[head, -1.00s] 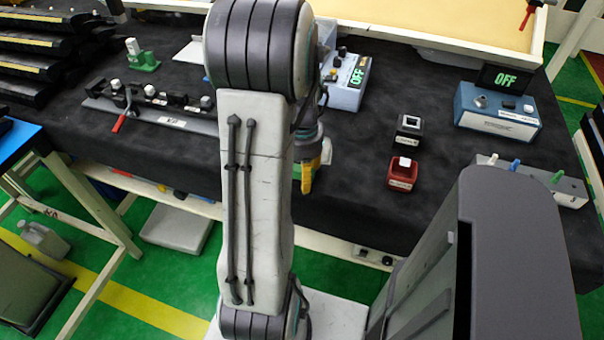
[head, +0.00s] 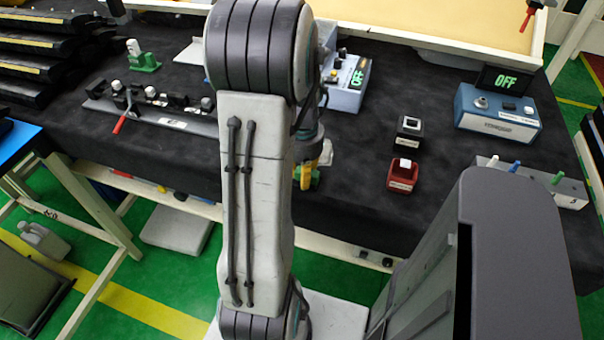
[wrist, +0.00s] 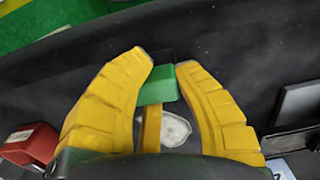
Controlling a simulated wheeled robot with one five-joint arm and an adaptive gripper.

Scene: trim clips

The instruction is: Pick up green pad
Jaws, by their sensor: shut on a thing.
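The green pad (wrist: 158,85) is a small green block held between the tips of my gripper's yellow fingers in the wrist view. My gripper (wrist: 164,73) is shut on it, one finger on each side. In the head view my gripper (head: 305,178) hangs over the front part of the dark table, mostly behind my arm. A bit of green shows beside its fingers there. I cannot tell whether the pad is clear of the table.
A pale rounded thing (wrist: 175,129) lies below the fingers. A red holder (head: 402,174) and a black holder (head: 410,127) stand to the right. A blue box (head: 497,115) and a grey box with a display (head: 347,88) stand farther back. A clip fixture (head: 150,112) lies left.

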